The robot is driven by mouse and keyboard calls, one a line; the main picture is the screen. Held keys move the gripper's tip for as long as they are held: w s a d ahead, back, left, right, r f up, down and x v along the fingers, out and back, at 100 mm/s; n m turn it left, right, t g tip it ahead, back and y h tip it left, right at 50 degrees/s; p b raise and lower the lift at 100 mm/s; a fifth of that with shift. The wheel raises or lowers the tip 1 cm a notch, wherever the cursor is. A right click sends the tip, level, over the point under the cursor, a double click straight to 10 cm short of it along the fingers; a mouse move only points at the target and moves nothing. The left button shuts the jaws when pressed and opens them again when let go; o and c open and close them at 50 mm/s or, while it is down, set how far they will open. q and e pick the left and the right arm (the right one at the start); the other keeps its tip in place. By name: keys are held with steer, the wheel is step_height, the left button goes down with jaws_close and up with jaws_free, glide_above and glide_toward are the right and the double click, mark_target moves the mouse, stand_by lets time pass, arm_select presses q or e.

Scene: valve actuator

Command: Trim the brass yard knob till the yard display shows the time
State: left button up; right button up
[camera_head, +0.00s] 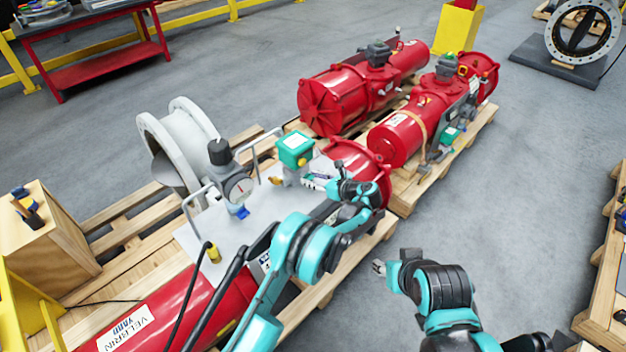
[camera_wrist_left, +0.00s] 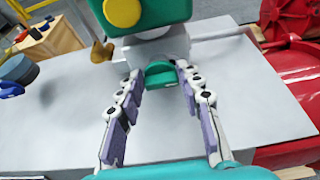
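A teal box (camera_head: 296,147) with a yellow round part (camera_wrist_left: 122,12) stands on the grey plate (camera_head: 185,238). Below the box, a green tab-like knob (camera_wrist_left: 160,74) sticks out of a grey fitting. My left gripper (camera_head: 320,182) is at this knob, its purple-padded fingers (camera_wrist_left: 158,85) spread on both sides of it; contact is not clear. A brass-coloured piece (camera_wrist_left: 102,52) sits left of the fitting. A small yellow-brass piece (camera_head: 213,253) stands near the plate's front edge. I cannot tell which is the yard knob. No display is readable. My right gripper (camera_head: 379,267) is over the floor, away from the plate.
A gauge (camera_head: 238,190) with a black-topped fitting and bent grey handle bars stand on the plate. A red cylinder (camera_head: 180,310) has a label reading "YARD". More red actuators (camera_head: 345,95) lie on pallets behind. A wooden box (camera_head: 45,235) stands at left.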

arm_select(q)
steer(key=c, duration=0.4)
steer(key=shift+s+a+n+t+h, duration=0.2)
steer(key=shift+n+t+h, duration=0.3)
steer(key=shift+n, duration=0.4)
steer(key=shift+s+a+f+n+t+h, duration=0.1)
steer(key=shift+n+t+h, duration=0.25)
steer(key=shift+n, duration=0.35)
steer(key=shift+a+f+n+t+h, duration=0.15)
steer(key=shift+n+t, duration=0.3)
steer(key=shift+n, duration=0.25)
steer(key=shift+d+r, duration=0.1)
steer(key=o, duration=1.2)
